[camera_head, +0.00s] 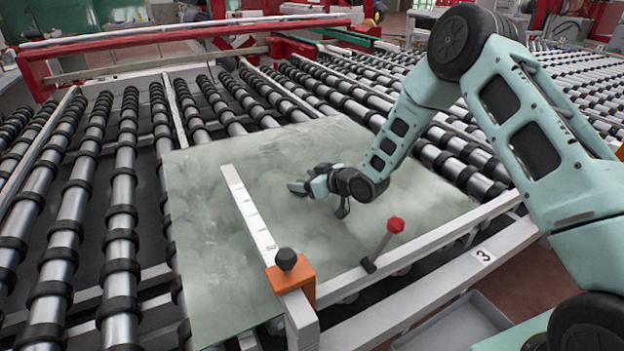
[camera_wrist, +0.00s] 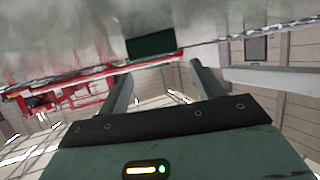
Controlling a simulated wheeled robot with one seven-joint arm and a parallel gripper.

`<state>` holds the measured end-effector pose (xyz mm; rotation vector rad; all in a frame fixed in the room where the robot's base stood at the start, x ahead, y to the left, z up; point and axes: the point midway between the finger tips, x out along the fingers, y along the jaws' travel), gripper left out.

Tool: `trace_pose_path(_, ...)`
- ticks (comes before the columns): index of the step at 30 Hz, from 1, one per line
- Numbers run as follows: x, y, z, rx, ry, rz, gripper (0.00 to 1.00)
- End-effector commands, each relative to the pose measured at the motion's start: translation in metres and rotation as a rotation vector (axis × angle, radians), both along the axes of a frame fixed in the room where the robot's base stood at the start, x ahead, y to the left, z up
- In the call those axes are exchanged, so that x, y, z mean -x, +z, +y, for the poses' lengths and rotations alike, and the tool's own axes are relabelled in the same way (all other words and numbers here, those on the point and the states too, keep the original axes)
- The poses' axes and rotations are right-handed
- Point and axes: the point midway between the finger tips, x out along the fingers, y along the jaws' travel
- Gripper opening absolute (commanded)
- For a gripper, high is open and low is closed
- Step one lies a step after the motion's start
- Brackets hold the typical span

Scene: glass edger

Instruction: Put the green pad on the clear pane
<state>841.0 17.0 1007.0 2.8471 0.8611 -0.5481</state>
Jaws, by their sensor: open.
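The clear pane (camera_head: 215,270) is a large, cloudy grey-green sheet lying flat on the rollers. My gripper (camera_head: 297,188) is over the middle of the pane, low, with its fingers pointing left. In the wrist view my gripper (camera_wrist: 160,80) is open, with a clear gap between its two grey fingers. A dark green block (camera_wrist: 150,45), which looks like the green pad, shows beyond the fingertips against the cloudy pane (camera_wrist: 60,30). I cannot tell whether it touches the pane. I cannot make out the pad in the head view.
A white scale bar (camera_head: 248,212) with an orange clamp (camera_head: 290,276) and black knob crosses the pane's front left. A red-knobbed lever (camera_head: 395,226) stands at the front rail. Black-ringed rollers (camera_head: 120,205) surround the pane. A red frame (camera_head: 180,35) spans the back.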

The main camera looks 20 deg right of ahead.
Motion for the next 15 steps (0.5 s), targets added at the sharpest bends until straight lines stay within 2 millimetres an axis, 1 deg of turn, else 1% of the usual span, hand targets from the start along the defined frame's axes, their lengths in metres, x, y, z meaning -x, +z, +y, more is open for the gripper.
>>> trace_pose_path(1, 0.005, -0.010, -0.001, 0.005, 0.002, 0.018, 0.66)
trace_pose_path(5, 0.005, 0.002, -0.001, 0.005, 0.001, 0.020, 0.66)
trace_pose_path(6, 0.008, 0.002, -0.004, 0.006, -0.001, 0.020, 0.66)
trace_pose_path(8, 0.019, 0.005, -0.012, 0.006, -0.001, 0.018, 0.66)
trace_pose_path(15, 0.060, 0.030, -0.040, 0.003, -0.002, 0.011, 0.66)
